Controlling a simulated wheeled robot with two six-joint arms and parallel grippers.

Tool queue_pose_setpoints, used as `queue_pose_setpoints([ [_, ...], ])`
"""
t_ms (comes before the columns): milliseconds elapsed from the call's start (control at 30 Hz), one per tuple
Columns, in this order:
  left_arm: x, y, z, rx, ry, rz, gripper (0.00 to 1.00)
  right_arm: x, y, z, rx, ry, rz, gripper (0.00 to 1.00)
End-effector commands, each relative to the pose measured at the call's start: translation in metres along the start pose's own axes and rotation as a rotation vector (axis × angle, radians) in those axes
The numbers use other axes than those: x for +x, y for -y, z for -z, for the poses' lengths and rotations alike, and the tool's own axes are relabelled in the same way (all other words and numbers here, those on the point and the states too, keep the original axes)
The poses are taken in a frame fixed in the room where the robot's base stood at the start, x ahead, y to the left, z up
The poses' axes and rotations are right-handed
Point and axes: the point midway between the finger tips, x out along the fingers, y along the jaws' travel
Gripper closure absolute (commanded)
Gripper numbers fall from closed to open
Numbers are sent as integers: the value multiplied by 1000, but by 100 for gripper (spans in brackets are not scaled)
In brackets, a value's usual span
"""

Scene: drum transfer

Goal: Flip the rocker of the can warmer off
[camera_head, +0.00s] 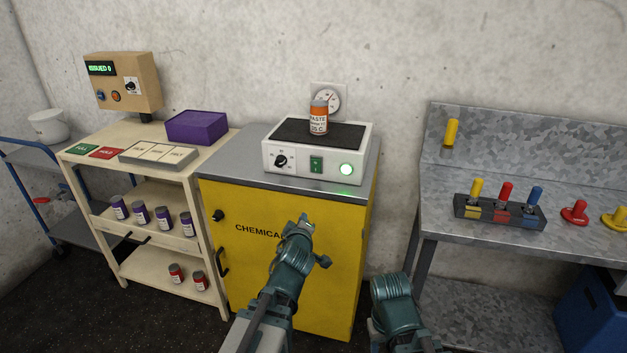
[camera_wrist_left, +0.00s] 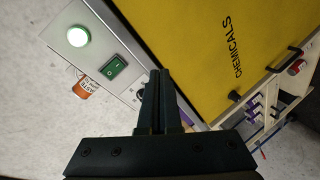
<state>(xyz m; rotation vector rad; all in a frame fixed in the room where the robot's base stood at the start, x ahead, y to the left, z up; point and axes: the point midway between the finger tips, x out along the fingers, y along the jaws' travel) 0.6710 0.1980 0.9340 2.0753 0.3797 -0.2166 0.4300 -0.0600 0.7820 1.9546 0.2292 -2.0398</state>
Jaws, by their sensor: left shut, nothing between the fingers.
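The can warmer (camera_head: 275,168) is a white box with a dark top plate on the grey top of the yellow cabinet. Its green rocker (camera_head: 316,164) sits on the front between a black knob (camera_head: 281,161) and a lit green lamp (camera_head: 346,169). In the left wrist view the rocker (camera_wrist_left: 113,68) and the glowing lamp (camera_wrist_left: 78,36) show at the upper left. An orange paste can (camera_head: 319,118) stands on the warmer. My left gripper (camera_head: 303,222) is shut and empty, in front of the cabinet below the warmer, apart from the rocker. My right gripper's fingers are out of view.
The yellow chemicals cabinet (camera_head: 240,259) stands under the warmer. A wooden shelf unit (camera_head: 130,131) with a purple box (camera_head: 196,127) and several cans is on the left. A grey bench (camera_head: 440,190) with coloured plugs is on the right. The wall gauge (camera_head: 330,97) is behind.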

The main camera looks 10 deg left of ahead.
Motion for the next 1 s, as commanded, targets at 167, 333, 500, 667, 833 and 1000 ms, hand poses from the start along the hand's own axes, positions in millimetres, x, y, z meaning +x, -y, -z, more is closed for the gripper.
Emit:
queue_pose_setpoints([
  [167,9,-15,21,-241,-24,-225,100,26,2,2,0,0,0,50],
  [333,5,-30,32,-407,24,-387,100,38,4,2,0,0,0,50],
  [500,0,-38,35,-497,76,-472,100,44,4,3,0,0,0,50],
  [667,-2,-41,35,-528,100,-500,100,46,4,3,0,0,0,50],
  [833,-2,-42,35,-530,101,-501,100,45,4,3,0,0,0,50],
  [1000,-1,-42,36,-530,101,-501,100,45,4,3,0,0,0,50],
])
